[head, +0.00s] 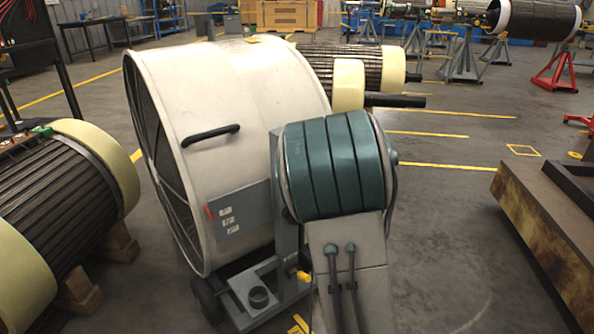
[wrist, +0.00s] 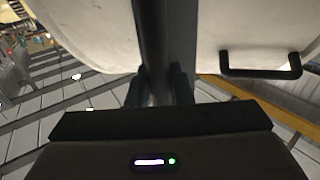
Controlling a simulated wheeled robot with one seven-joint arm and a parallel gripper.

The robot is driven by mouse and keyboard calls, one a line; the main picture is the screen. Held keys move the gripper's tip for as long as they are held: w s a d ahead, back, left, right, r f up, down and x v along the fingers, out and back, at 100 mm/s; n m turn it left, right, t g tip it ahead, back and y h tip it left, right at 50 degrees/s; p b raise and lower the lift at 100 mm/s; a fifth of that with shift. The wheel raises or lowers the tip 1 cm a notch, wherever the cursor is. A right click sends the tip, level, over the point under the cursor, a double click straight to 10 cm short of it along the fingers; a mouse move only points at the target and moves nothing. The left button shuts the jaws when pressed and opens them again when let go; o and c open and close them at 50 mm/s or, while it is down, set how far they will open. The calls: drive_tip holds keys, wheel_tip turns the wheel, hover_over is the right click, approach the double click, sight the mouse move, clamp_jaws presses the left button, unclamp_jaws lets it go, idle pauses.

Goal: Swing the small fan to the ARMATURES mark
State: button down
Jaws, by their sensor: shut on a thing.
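The fan (head: 235,90) is a cream drum with a dark grille on its left face, a black side handle (head: 211,134) and a grey switch panel (head: 240,213), on a grey wheeled frame. In the wrist view, my gripper (wrist: 160,90) has its fingers on both sides of a dark upright bar (wrist: 153,35) against the cream drum. It is shut on this bar, which looks like part of the fan's frame. In the head view my teal and grey arm hides the gripper and the fan's right side. No readable ARMATURES lettering shows.
A wound rotor (head: 55,215) on wooden blocks lies close at left. More rotors (head: 390,68) lie behind the fan. A rusty steel block (head: 545,215) stands at right. Floor with yellow lines (head: 455,167) is open between my arm and that block.

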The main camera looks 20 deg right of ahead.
drive_tip(key=shift+w+d+r, duration=0.2)
drive_tip(key=shift+d+r, duration=0.05)
drive_tip(key=shift+d, duration=0.3)
drive_tip(key=c, duration=1.7)
unclamp_jaws()
drive_tip(key=shift+d, duration=0.1)
drive_tip(key=o, duration=0.4)
drive_tip(key=shift+w+d+f, duration=0.1)
drive_tip(key=shift+w+d, duration=0.05)
drive_tip(key=shift+d, duration=0.1)
drive_tip(key=shift+c, duration=0.2)
drive_tip(key=shift+a, duration=0.15)
drive_tip(key=shift+a+f, duration=0.15)
drive_tip(key=shift+a, duration=0.1)
drive_tip(key=s+d+p, duration=0.2)
drive_tip(key=s, duration=1.1)
drive_tip(key=shift+s+d, duration=0.3)
